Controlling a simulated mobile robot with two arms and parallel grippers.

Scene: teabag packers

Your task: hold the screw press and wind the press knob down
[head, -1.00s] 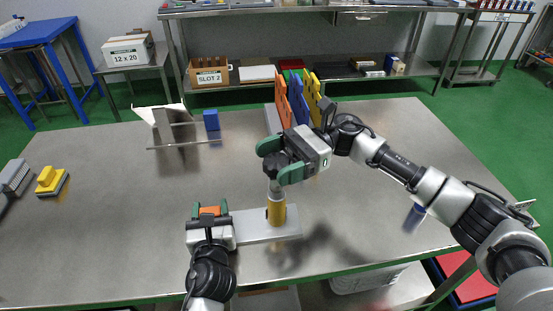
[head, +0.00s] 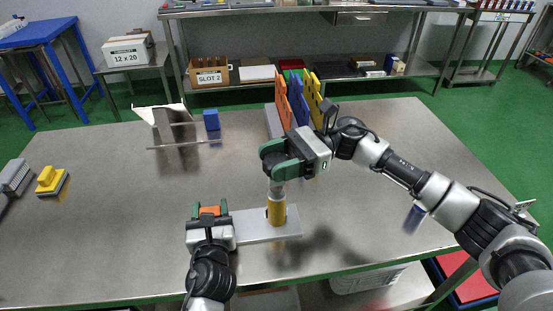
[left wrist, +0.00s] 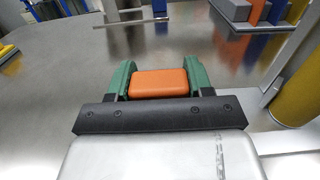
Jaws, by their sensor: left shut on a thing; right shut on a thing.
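The screw press stands on the table's front middle, with a flat silver base (head: 250,226), a yellow cylinder (head: 277,210) and a grey screw shaft (head: 277,188) above it. Its orange block (head: 210,210) is at the base's left end. My left gripper (head: 209,209) is shut on the orange block; the left wrist view shows its green fingers on both sides of the block (left wrist: 161,83). My right gripper (head: 273,158) is shut at the top of the shaft, on the press knob, which its fingers mostly hide. The yellow cylinder also shows in the left wrist view (left wrist: 298,95).
Orange, blue and yellow upright dividers (head: 297,100) stand behind the press. A metal stand (head: 172,128) and a blue block (head: 212,124) are at the back left. A yellow-and-grey block (head: 51,181) lies far left. The table between is clear.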

